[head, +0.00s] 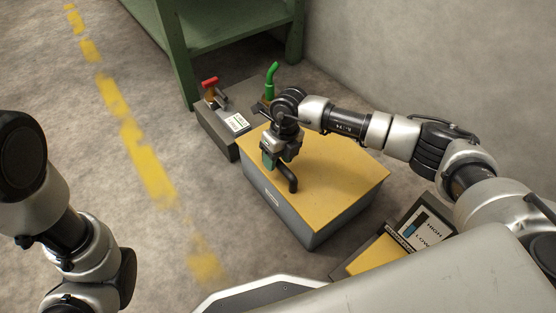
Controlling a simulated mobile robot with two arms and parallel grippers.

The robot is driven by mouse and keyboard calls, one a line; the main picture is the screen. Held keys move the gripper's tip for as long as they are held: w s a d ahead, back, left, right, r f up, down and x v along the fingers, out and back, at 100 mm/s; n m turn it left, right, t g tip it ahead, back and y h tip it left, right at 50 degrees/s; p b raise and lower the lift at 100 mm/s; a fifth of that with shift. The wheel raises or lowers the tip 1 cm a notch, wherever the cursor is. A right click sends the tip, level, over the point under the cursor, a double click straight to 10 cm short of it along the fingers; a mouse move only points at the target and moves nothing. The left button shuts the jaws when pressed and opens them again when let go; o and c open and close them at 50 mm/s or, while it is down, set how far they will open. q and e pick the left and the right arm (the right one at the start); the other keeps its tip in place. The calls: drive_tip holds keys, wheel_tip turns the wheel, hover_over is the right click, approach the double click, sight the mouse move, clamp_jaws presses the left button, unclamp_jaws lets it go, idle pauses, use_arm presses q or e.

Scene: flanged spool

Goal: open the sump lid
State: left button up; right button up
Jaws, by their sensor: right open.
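The sump is a grey box (285,217) on the floor with a flat yellow lid (338,172) lying closed on top. A dark bar handle (291,183) stands on the lid near its front left part. My right gripper (279,165) points down over the lid, by the handle. It is open, and I cannot tell whether the handle lies between its fingers. My left arm is at the left edge of the head view, and its gripper is out of the picture.
Behind the sump stands a grey unit (215,130) with a red-handled valve (211,86) and a green curved pipe (271,80). A HIGH/LOW gauge panel (424,232) is at the right front. A green bench (215,32) and wall stand behind. Floor to the left is clear.

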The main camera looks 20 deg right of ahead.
clamp_jaws()
drive_tip(key=shift+r, duration=0.1)
